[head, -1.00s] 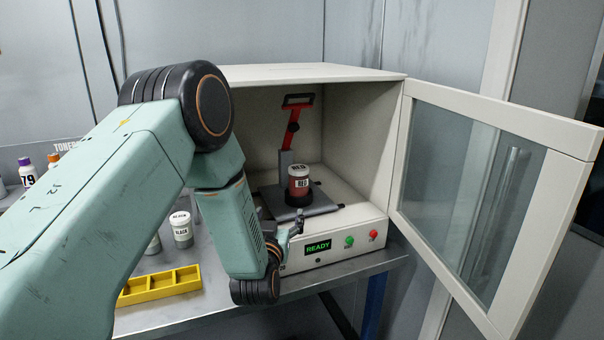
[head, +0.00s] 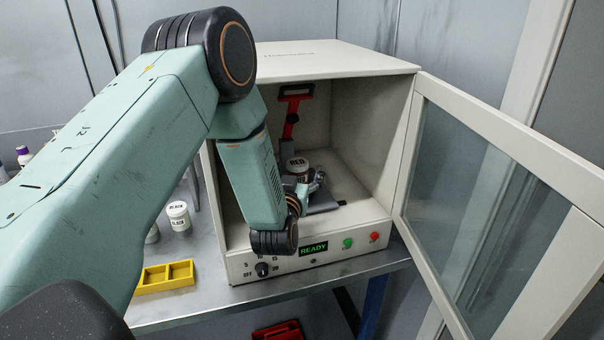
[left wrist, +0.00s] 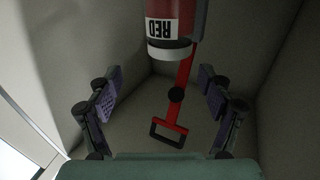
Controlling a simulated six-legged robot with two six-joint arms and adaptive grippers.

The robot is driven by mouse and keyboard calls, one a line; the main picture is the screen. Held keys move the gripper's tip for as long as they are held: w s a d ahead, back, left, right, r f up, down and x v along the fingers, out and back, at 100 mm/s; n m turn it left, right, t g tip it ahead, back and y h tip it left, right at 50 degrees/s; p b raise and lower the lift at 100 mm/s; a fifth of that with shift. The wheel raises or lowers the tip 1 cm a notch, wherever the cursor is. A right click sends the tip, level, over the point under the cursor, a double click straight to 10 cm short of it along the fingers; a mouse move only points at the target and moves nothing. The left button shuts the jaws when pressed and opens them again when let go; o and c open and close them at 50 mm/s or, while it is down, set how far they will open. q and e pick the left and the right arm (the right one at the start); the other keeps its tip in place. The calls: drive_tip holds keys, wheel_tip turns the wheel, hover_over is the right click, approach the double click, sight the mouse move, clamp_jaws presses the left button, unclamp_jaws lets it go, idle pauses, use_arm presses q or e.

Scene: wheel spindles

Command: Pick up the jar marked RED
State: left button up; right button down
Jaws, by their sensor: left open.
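The jar marked RED (head: 297,168) stands on the dark platform of a red-handled clamp inside the open cabinet. It has a white lid and a red body, and its lower part is hidden by my gripper in the head view. It shows upside down at the top of the left wrist view (left wrist: 168,28). My left gripper (head: 316,182) reaches in through the cabinet opening, in front of the jar. In the left wrist view its fingers (left wrist: 160,95) are spread wide and empty, with the jar ahead of them. My right gripper is not in view.
The cabinet (head: 330,55) encloses the jar; its glass door (head: 470,190) stands open to the right. The red clamp handle (head: 291,115) rises behind the jar. A jar marked BLACK (head: 179,216) and a yellow tray (head: 165,278) are on the bench at left.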

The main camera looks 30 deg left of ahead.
sight(299, 158)
use_arm(q)
drive_tip(key=shift+a+r, duration=0.25)
drive_tip(key=shift+a, duration=0.1)
drive_tip(key=w, duration=0.1)
drive_tip(key=w+a+f, duration=0.1)
drive_tip(key=w, duration=0.1)
drive_tip(key=w+a+f, duration=0.1)
drive_tip(key=shift+w+a+f+p, duration=0.1)
drive_tip(key=shift+w+a+p, duration=0.15)
drive_tip(key=shift+w+p, duration=0.15)
drive_tip(key=shift+w, duration=0.1)
drive_tip(key=shift+a+r, duration=0.2)
drive_tip(key=shift+r, duration=0.1)
drive_tip(key=shift+w+a+f, duration=0.1)
drive_tip(key=shift+w+f, duration=0.05)
drive_tip(key=shift+f, duration=0.05)
drive_tip(key=shift+w+f, duration=0.15)
drive_tip(key=shift+w, duration=0.1)
drive_tip(key=c, duration=0.3)
drive_tip(key=shift+s+r, duration=0.2)
drive_tip(key=c, duration=0.3)
drive_tip(key=shift+s+r, duration=0.1)
drive_tip(key=shift+s, duration=0.1)
drive_tip(key=c, duration=0.3)
drive_tip(key=shift+w, duration=0.2)
drive_tip(key=c, duration=0.5)
drive_tip(key=shift+c, duration=0.3)
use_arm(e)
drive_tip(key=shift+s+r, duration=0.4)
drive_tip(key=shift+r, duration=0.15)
